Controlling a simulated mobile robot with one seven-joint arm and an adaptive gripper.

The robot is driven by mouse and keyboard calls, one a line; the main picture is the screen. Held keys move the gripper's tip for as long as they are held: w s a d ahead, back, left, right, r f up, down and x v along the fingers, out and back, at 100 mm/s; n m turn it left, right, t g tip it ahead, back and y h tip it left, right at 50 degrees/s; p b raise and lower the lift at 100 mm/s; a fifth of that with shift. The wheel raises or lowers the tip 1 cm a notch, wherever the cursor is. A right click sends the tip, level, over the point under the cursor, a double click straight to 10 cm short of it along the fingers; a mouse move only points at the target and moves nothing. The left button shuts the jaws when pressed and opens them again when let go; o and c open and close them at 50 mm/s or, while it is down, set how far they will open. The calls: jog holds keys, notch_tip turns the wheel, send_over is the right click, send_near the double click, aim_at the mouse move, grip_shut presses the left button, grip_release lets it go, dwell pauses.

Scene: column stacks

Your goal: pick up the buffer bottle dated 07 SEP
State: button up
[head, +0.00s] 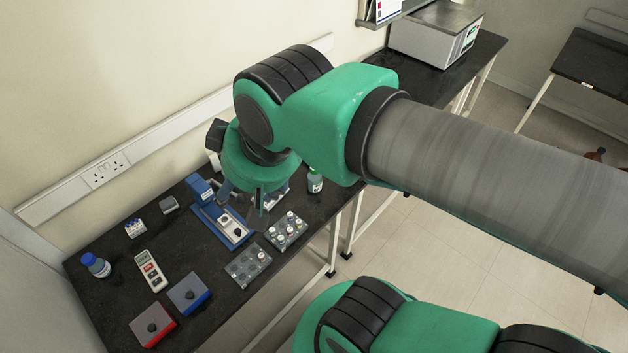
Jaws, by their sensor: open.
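No date can be read on either bottle. My gripper (258,216) is open and points down over the bench between the two bottles, by the blue instrument. It looks empty, though my wrist hides part of it.
A blue instrument (222,222) stands below my wrist. Two racks of vials, one rack (286,231) and another (248,265), lie near the front edge. A remote-like meter (151,271), a blue box (189,293) and a red box (153,325) lie at left. The wall is close behind.

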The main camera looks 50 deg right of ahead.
dwell(0.3)
jog(key=w+d+f+m+g+h+p, duration=0.1)
jog(key=w+d+f+m+g, duration=0.1)
jog(key=w+d+f+m, duration=0.45)
jog(key=w+d+f+m+g+p, duration=0.1)
jog(key=w+d+f+m, duration=0.3)
jog(key=w+d+m, duration=0.55)
jog(key=d+f+m+g, duration=0.1)
jog(key=d+f+m, duration=0.2)
jog(key=d+f, duration=0.3)
jog(key=d+f+m, duration=0.4)
jog(key=d+f, duration=0.3)
jog(key=f, duration=0.1)
jog(key=w+d+f+m+g+y, duration=0.1)
jog(key=d+f+m, duration=0.3)
jog(key=d+f, duration=0.3)
jog(key=shift+d+f+g+p, duration=0.2)
jog(key=shift+f+g+p, duration=0.05)
jog(key=shift+g+p, duration=0.1)
jog(key=shift+d+f, duration=0.1)
